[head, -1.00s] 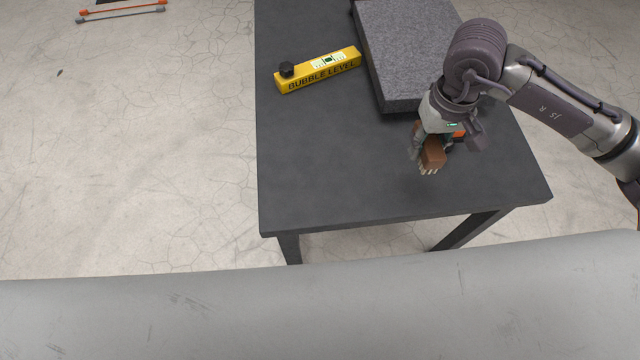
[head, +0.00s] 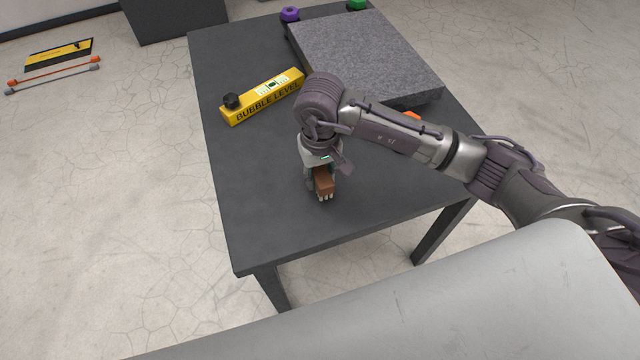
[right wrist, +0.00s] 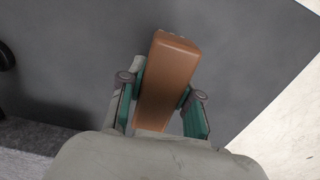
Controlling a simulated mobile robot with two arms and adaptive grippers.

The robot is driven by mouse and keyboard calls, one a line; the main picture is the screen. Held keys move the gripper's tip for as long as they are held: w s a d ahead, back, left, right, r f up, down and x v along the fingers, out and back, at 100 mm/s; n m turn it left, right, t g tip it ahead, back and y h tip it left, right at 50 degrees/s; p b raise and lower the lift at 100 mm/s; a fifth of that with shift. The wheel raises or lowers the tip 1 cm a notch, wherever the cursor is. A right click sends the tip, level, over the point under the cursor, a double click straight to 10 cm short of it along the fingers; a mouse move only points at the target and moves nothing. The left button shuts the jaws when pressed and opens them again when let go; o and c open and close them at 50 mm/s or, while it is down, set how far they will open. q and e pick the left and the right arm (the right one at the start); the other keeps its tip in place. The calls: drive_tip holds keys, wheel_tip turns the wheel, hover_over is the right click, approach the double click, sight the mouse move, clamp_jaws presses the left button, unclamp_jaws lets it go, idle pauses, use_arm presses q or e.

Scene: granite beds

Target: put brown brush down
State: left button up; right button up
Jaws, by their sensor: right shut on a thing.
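The brown brush (head: 323,184) has a brown block body and pale bristles at its end. My right gripper (head: 321,178) is shut on it over the near part of the dark table (head: 260,215). In the right wrist view the brush (right wrist: 170,70) sits between the green-padded fingers of the gripper (right wrist: 162,100), with the dark tabletop behind it. I cannot tell whether the bristles touch the table. The upper part of the brush is hidden by the gripper in the head view. My left gripper is not in view.
A yellow bubble level (head: 263,97) with a black knob lies left of my right arm. A grey granite slab (head: 360,50) covers the far right. A purple thing (head: 290,14), a green thing (head: 357,4) and an orange thing (head: 413,116) are near the slab. The table's near left is clear.

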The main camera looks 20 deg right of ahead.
wheel_tip(320, 180, down, 3)
drive_tip(key=shift+b, duration=0.55)
drive_tip(key=shift+f, duration=0.2)
drive_tip(key=shift+r, duration=0.1)
drive_tip(key=shift+f, duration=0.2)
drive_tip(key=o, duration=1.1)
drive_tip(key=shift+r, duration=0.15)
